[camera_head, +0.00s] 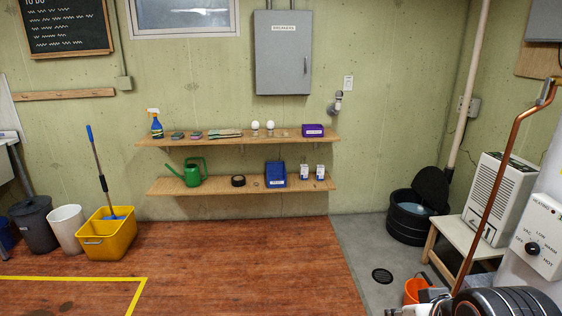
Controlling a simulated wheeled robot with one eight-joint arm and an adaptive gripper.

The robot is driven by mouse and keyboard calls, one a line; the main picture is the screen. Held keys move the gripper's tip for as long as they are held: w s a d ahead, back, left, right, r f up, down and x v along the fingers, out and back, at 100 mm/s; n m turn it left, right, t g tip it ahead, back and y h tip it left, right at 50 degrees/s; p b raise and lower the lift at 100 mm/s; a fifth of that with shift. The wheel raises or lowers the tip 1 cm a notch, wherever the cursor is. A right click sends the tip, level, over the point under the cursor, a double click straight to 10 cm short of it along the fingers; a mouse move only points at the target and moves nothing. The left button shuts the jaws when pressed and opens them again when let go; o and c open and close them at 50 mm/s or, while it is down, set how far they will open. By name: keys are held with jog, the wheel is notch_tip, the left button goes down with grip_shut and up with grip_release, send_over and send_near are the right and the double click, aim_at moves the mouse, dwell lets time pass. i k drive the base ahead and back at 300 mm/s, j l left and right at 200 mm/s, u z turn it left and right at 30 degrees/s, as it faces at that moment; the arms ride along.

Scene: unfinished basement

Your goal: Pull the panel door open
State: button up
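The grey metal panel (283,60) is mounted on the concrete wall, above the shelves and right of the window. Its door is shut flat, with a white label near the top and a small dark handle (306,66) at the right edge. I cannot make out my gripper in this view. Dark ribbed and white parts at the bottom right corner may belong to my arm, but I cannot tell. Nothing touches the panel door.
Two wooden shelves (215,141) below the panel hold small items, including a green watering can (188,172). A yellow mop bucket (108,236) stands left. A copper pipe (493,190) and dehumidifier (499,199) are at right. The red-brown floor (240,270) before the shelves is clear.

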aim_at(283, 39)
jog(key=i+u, duration=0.35)
jog(key=i, duration=1.7)
